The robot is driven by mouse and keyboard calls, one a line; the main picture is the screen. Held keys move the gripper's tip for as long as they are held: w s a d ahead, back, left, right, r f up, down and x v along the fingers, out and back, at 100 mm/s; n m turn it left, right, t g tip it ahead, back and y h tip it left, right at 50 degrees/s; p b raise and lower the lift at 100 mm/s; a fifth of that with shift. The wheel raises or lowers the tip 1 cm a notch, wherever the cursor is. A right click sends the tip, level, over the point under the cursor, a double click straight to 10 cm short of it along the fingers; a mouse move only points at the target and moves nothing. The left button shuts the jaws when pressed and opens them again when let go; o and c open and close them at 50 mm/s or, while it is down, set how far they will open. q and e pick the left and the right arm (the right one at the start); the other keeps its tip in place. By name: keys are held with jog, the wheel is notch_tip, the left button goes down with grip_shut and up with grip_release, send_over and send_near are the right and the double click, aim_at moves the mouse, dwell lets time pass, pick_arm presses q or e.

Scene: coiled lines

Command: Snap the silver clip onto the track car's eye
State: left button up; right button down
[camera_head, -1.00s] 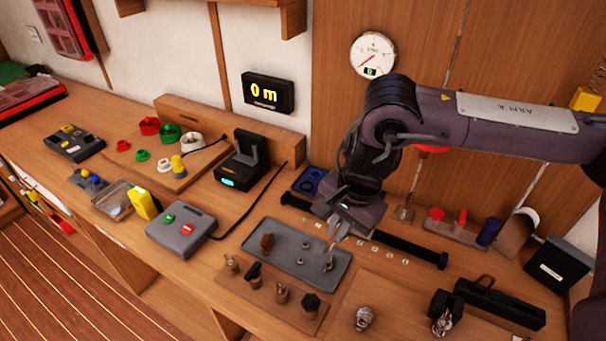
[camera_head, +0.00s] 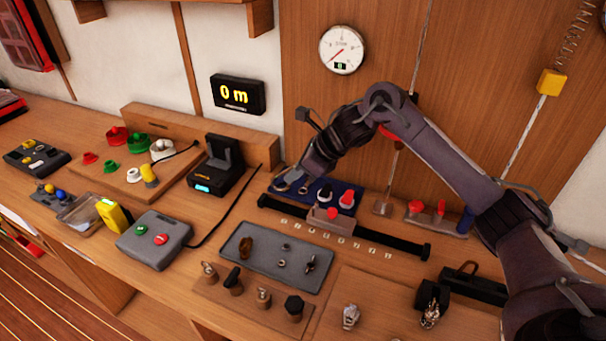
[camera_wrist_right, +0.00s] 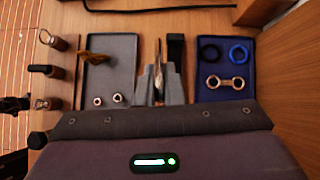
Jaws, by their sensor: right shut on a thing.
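My right gripper (camera_head: 292,184) is at the left end of the blue tray, behind the black track (camera_head: 395,243). In the right wrist view its two fingers (camera_wrist_right: 159,85) are shut on a thin silver piece, which looks like the silver clip (camera_wrist_right: 158,66). In the head view that piece is too small to make out. A pale block with a red part, seemingly the track car (camera_head: 322,218), sits on the track, right of and nearer than the gripper. I cannot make out its eye. My left gripper is not in view.
A grey tray (camera_head: 262,277) in front of the track holds a brown piece, two nuts and another small metal piece. The blue tray (camera_wrist_right: 222,95) holds rings and a double-ended metal link. A red-handled piece (camera_head: 347,198) stands behind the car.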

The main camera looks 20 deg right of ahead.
aim_at(332, 216)
jog(key=shift+m+t, duration=0.5)
jog(key=shift+m, duration=0.1)
jog(key=shift+s+d+f+b, duration=0.35)
jog(key=shift+d+f+b, duration=0.05)
jog(key=shift+d+f, duration=0.35)
jog(key=shift+s+d+f+b, duration=0.3)
jog(key=shift+d+f+b, duration=0.15)
jog(key=shift+d+f, duration=0.35)
jog(key=shift+s+d+f+b, duration=0.35)
jog(key=shift+d+f+b, duration=0.05)
jog(key=shift+d+f, duration=0.35)
jog(key=shift+s+d+f+b, duration=0.2)
jog(key=shift+s+f+b, duration=0.1)
jog(key=shift+b, duration=0.1)
jog(key=shift+r+b, duration=0.1)
jog(key=shift+b, duration=0.3)
